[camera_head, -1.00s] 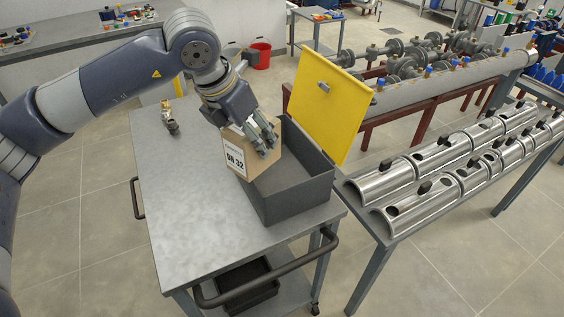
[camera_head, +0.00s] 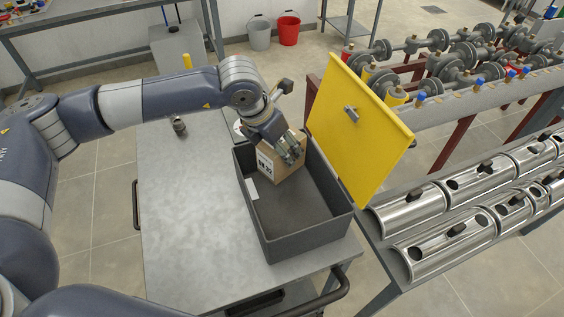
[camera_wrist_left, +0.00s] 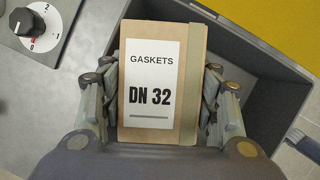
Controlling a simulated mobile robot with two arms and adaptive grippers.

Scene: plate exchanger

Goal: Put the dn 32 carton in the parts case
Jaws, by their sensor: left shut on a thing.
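The dn 32 carton (camera_head: 280,163) is a small brown box with a white label. In the left wrist view the carton (camera_wrist_left: 150,85) reads "GASKETS DN 32" and sits between both fingers. My left gripper (camera_head: 288,152) is shut on it and holds it over the far end of the parts case. The parts case (camera_head: 310,240) is a dark grey open box on the trolley, with its yellow lid (camera_head: 358,130) standing open on the right. The case also shows in the left wrist view (camera_wrist_left: 285,95) beneath the carton. Whether the carton touches the case floor cannot be told. My right gripper is not in view.
The grey trolley top (camera_head: 185,200) is mostly clear left of the case. A small metal fitting (camera_head: 179,125) lies near its far edge. A bench with shiny metal half-shells (camera_head: 440,240) stands close on the right.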

